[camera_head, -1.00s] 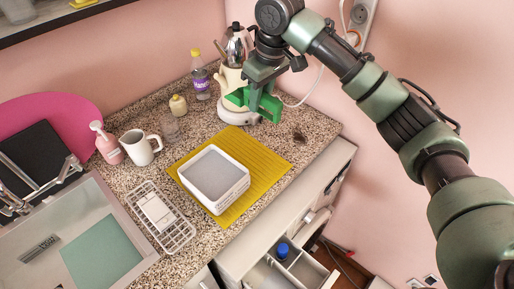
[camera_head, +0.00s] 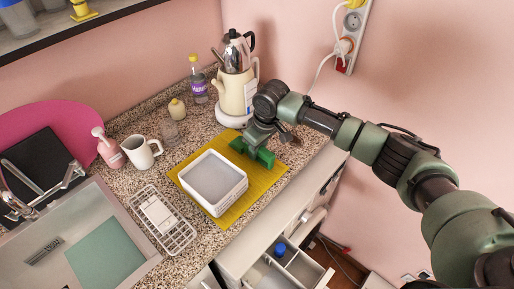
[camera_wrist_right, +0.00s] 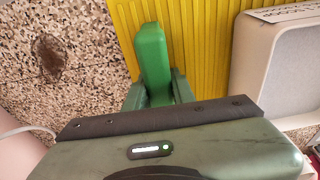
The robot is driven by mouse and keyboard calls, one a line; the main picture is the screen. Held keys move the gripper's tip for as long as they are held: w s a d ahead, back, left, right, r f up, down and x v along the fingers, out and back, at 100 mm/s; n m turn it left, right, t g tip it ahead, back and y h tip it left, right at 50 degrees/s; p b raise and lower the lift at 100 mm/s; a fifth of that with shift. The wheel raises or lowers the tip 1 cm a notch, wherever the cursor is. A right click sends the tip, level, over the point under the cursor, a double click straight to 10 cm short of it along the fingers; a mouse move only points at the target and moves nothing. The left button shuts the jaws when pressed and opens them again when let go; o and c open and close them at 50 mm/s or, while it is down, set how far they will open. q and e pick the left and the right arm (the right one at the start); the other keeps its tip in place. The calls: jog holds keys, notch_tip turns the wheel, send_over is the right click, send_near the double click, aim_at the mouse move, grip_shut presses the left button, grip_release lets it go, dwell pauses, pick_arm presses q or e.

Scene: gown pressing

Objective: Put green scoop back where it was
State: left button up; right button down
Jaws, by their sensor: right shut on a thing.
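The bright green scoop (camera_head: 264,158) is in my right gripper (camera_head: 252,146), above the right part of the yellow ribbed mat (camera_head: 240,205). In the right wrist view the scoop (camera_wrist_right: 151,58) shows as a bright green block between the two dark green fingers of the right gripper (camera_wrist_right: 155,90), which are shut on it. The mat (camera_wrist_right: 200,40) lies beneath, and I cannot tell whether the scoop touches it. Part of the scoop is hidden by the gripper. My left gripper is not in view.
A white basket (camera_head: 213,208) stands on the mat, left of the scoop. A cream kettle (camera_head: 237,95) stands behind. A white mug (camera_head: 140,150), wire rack (camera_head: 163,222) and sink (camera_head: 75,240) are at left. An open drawer (camera_head: 285,262) is below the counter's front edge.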

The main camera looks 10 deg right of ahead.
jog(key=shift+f, duration=0.15)
jog(key=c, duration=1.2)
grip_release()
jog(key=b+v, duration=0.3)
jog(key=v, duration=0.9)
jog(key=shift+a, duration=0.1)
